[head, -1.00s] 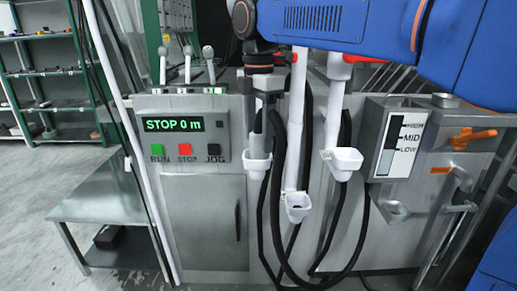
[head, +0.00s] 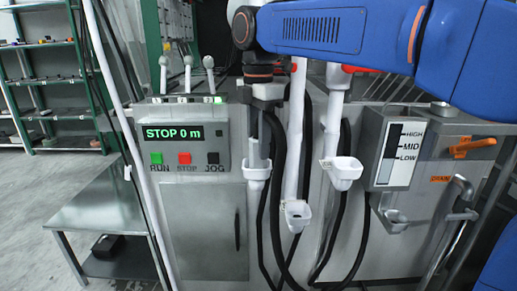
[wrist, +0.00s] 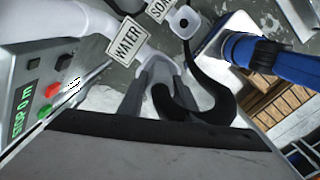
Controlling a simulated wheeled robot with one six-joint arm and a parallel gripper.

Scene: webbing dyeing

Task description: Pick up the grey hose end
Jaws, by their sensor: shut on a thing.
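My gripper (head: 258,152) points down at the leftmost white cup (head: 258,172) on the machine front. It is shut on the grey hose end, which is mostly covered by the fingers in the head view. In the wrist view my gripper's two dark fingers (wrist: 156,98) straddle a pale grey piece, the hose end (wrist: 160,72). A black hose (wrist: 222,108) curves away beside it; it also hangs in a loop in the head view (head: 279,150). I cannot tell whether the hose end touches the cup.
Two more white cups (head: 297,213) (head: 342,172) stand to the right. A control panel (head: 182,145) reading STOP 0 m is on the left. A level box (head: 399,155) and orange handle (head: 470,148) are at the right.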

